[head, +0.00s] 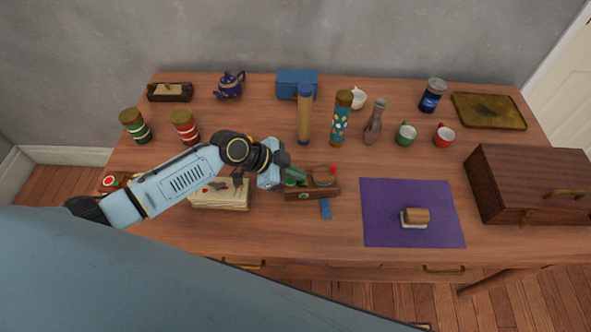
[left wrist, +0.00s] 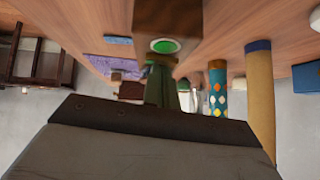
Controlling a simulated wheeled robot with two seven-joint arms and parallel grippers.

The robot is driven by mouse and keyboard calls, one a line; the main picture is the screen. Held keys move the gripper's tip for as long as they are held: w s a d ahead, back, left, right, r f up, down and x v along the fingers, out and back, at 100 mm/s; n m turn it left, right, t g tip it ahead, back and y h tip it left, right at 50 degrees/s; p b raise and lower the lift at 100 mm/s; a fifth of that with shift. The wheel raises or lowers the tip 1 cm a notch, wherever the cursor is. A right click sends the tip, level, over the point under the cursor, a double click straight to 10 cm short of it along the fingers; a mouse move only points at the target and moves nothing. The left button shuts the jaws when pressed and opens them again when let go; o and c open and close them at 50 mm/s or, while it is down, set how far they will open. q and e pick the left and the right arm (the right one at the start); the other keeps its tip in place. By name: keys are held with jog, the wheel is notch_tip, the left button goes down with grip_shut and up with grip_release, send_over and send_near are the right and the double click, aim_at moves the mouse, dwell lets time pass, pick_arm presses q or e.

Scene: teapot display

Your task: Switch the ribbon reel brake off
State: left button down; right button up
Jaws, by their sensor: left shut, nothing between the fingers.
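The ribbon reel (head: 312,193) is a small wooden block device on the table, with a round reel on top, a red knob (head: 333,169) at its back right and a blue ribbon (head: 325,209) hanging at its front. A green round button shows at its left end (head: 291,183). In the left wrist view, its wooden end with the green button (left wrist: 165,46) is close in front of the fingers. My left gripper (head: 296,175) is shut and empty, right at the reel's left end; contact is unclear. It also shows in the wrist view (left wrist: 160,72). My right gripper is out of view.
A paper stack (head: 220,196) lies left of the reel, partly under my arm. A purple mat (head: 380,218) lies to the right, and a wooden chest (head: 520,178) farther right. Tall tubes (head: 304,118) (head: 340,122) and a vase (head: 374,125) stand behind.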

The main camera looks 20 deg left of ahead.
pick_arm(q)
jog(key=shift+r, duration=0.1)
jog(key=r+p, duration=0.2)
jog(key=r, duration=0.1)
jog(key=r+p, duration=0.1)
jog(key=p, duration=0.1)
jog(key=shift+s+a+r, duration=0.15)
jog(key=shift+s+r, duration=0.2)
jog(key=shift+r, duration=0.05)
jog(key=v, duration=0.9)
jog(key=shift+f, duration=0.2)
jog(key=shift+a, duration=0.1)
